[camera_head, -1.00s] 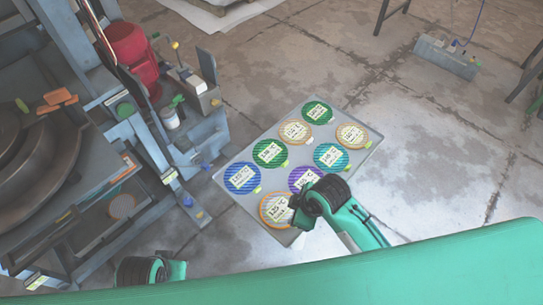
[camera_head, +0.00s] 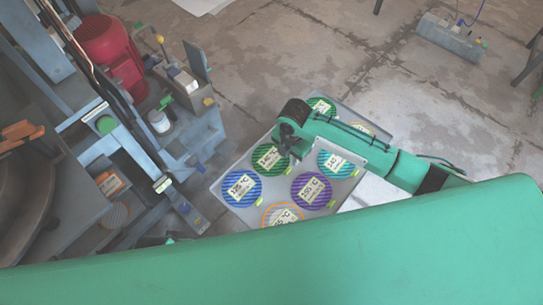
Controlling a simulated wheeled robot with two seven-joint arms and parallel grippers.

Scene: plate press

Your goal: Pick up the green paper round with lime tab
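Several striped, labelled paper rounds lie on a grey tray. Two are green. The nearer green paper round (camera_head: 268,160) is at the tray's left middle, with a lime tab at its lower right edge. The other green round (camera_head: 319,105) is at the back, partly hidden by my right arm. My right gripper (camera_head: 284,149) hangs over the right edge of the nearer green round and covers part of it. Its finger opening and any contact with the paper cannot be made out. My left gripper is not in view.
A blue round (camera_head: 241,189), a purple round (camera_head: 312,191), a teal round (camera_head: 336,165) and an orange-rimmed round (camera_head: 281,216) share the grey tray (camera_head: 222,203). A machine with a red motor (camera_head: 105,45) stands at the left.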

